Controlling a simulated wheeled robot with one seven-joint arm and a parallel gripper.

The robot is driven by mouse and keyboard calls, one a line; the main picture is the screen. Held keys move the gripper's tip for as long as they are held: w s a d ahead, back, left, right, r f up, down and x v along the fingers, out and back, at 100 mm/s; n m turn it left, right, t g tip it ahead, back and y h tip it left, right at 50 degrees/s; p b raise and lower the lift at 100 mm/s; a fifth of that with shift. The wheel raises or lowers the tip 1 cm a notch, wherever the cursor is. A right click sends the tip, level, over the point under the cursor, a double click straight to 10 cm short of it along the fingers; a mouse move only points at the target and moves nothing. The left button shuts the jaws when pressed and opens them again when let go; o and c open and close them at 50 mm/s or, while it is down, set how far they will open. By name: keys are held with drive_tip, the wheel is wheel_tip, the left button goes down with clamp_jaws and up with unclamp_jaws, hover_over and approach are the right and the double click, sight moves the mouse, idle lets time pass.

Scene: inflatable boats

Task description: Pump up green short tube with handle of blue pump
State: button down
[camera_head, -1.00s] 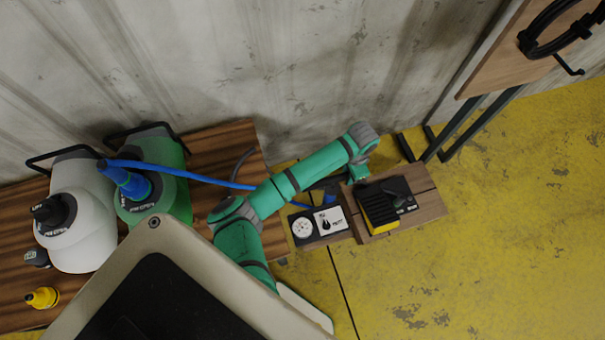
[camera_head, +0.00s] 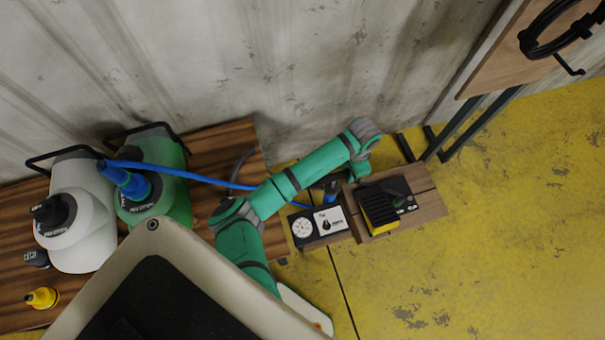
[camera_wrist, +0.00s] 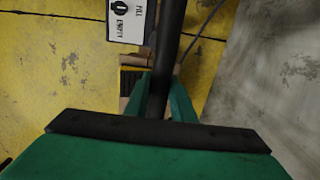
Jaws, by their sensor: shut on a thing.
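The green short tube (camera_head: 172,160) stands upright on the wooden bench at left in the head view. A blue nozzle (camera_head: 130,182) sits at its top front, and a blue hose (camera_head: 200,177) runs right from it, passing behind my arm. The blue pump (camera_head: 332,190) is mostly hidden beside my forearm; only a small dark blue part shows. In the wrist view, my gripper (camera_wrist: 161,84) is shut on the black bar of the pump handle (camera_wrist: 170,35). In the head view the gripper is largely hidden by my arm.
A white tube (camera_head: 82,215) stands left of the green one. A yellow nozzle (camera_head: 42,298) lies on the bench (camera_head: 225,150). A gauge panel (camera_head: 320,225) and a black-and-yellow box (camera_head: 380,208) are at right, near my gripper. The metal wall is close behind; yellow floor is free at right.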

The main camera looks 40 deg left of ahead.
wheel_tip(320, 180, up, 19)
wheel_tip(320, 180, down, 23)
idle(1.6)
drive_tip(key=shift+d, duration=0.1)
drive_tip(key=c, duration=1.4)
unclamp_jaws()
drive_tip(key=shift+o, duration=0.2)
drive_tip(key=shift+r, duration=0.15)
drive_tip(key=shift+r, duration=3.45)
